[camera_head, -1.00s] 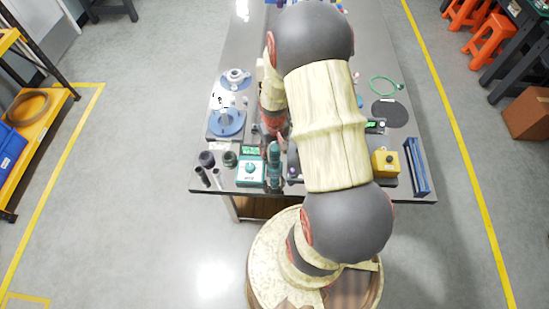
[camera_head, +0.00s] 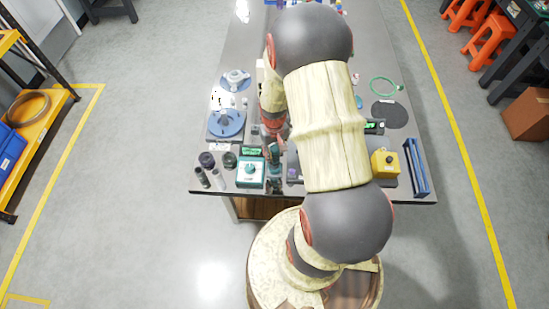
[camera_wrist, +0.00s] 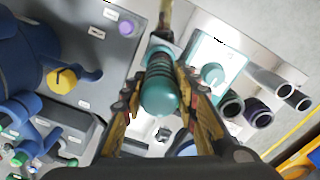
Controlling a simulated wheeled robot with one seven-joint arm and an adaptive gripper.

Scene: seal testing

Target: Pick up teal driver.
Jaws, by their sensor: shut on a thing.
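The teal driver (camera_wrist: 160,92) shows in the wrist view between the two fingers of my gripper (camera_wrist: 160,78). Its ribbed, rounded teal handle points towards the camera, and its far end is partly hidden behind the handle. The fingers are shut on it from both sides. In the head view the driver (camera_head: 275,154) appears small near the front edge of the table, beside the teal-and-white box. My gripper (camera_head: 273,142) is there too, partly hidden by my arm. I cannot tell how far the driver is above the table.
A teal-and-white box (camera_head: 251,173) stands close to the left of the driver. Dark cylinders (camera_head: 207,159) stand further left. A yellow box (camera_head: 385,164) and a blue rack (camera_head: 416,166) are on the right. Blue flanged parts (camera_head: 226,122) lie behind on the left.

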